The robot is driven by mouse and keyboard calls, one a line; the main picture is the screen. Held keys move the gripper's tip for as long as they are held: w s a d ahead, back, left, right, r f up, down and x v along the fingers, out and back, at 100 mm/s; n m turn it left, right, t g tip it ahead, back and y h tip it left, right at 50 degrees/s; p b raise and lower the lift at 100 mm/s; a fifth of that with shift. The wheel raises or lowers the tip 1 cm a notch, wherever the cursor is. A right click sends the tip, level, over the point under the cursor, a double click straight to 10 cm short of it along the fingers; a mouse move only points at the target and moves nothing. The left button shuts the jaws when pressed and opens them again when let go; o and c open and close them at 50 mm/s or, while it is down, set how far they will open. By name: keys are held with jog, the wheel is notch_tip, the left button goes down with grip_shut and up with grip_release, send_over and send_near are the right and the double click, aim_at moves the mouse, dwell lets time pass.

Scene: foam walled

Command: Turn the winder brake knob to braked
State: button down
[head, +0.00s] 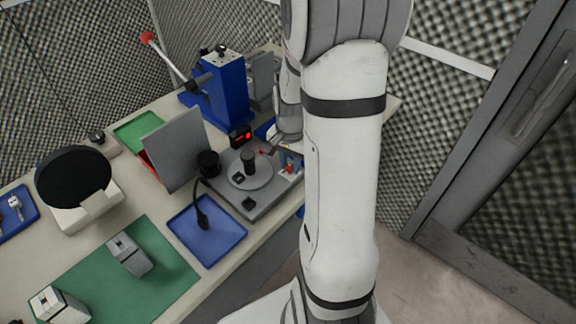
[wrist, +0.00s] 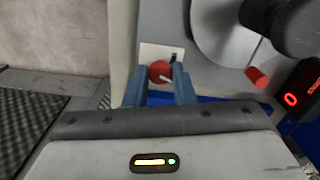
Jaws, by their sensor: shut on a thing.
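The red brake knob (wrist: 160,72) sits on a white label plate (wrist: 150,53) in the wrist view, with a black mark on the plate at its upper right. A pale pointer line on the knob slants to the lower right, away from that mark. My gripper (wrist: 159,82) has its two blue fingers on either side of the knob, shut on it. In the head view my gripper (head: 289,160) is at the right edge of the grey winder base (head: 258,207). The knob (head: 291,169) shows there small and partly covered by the fingers.
A round plate (head: 252,172) with a black post is on the winder. A red peg (wrist: 257,77) and a red-lit display (wrist: 293,98) are to the right of my gripper. A blue lever press (head: 220,88) stands behind. A blue tray (head: 207,228) lies in front.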

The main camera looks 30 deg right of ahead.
jog(key=m+b, duration=0.1)
jog(key=m, duration=0.4)
jog(key=shift+s+d, duration=0.1)
dwell(0.5)
jog(key=c, duration=1.5)
grip_release()
jog(key=shift+s, duration=0.1)
jog(key=o, duration=0.3)
notch_tip(320, 180, up, 8)
jog(key=shift+f, duration=0.1)
